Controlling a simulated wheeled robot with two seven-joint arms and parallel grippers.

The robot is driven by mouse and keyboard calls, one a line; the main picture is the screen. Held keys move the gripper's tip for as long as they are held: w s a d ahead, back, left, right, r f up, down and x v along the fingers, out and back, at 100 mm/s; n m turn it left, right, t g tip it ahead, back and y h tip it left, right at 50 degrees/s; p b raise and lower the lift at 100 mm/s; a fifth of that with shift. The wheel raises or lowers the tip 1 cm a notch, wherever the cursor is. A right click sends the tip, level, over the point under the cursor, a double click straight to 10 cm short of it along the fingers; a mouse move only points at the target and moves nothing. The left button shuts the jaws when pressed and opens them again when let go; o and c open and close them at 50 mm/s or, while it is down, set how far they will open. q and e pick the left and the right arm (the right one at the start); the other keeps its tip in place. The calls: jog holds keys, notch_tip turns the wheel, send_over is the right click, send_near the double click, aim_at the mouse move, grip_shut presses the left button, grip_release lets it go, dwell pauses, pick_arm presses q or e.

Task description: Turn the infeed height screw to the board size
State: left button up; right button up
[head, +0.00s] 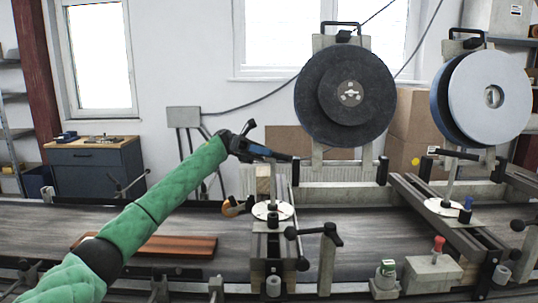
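My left gripper (274,153) hangs in the air above the left of two height screws, at the end of my green-sleeved arm. It is seen nearly edge-on, so I cannot tell whether it is open or shut. Below it a screw post (272,192) rises from a round white dial (273,211) on a block across the conveyor. A similar screw post (450,182) with a white dial (445,207) stands further right. A reddish-brown board (180,245) lies on the conveyor at the left, partly hidden by my arm. My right gripper is out of view.
A large dark brush disc (345,95) and a pale one (490,96) stand behind the conveyor (370,228). Black-knobbed clamp levers (316,235) stick up near the left dial. An orange-handled item (236,206) sits beside it.

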pick_arm(q)
jog(key=b+v, duration=0.1)
jog(key=v, duration=0.7)
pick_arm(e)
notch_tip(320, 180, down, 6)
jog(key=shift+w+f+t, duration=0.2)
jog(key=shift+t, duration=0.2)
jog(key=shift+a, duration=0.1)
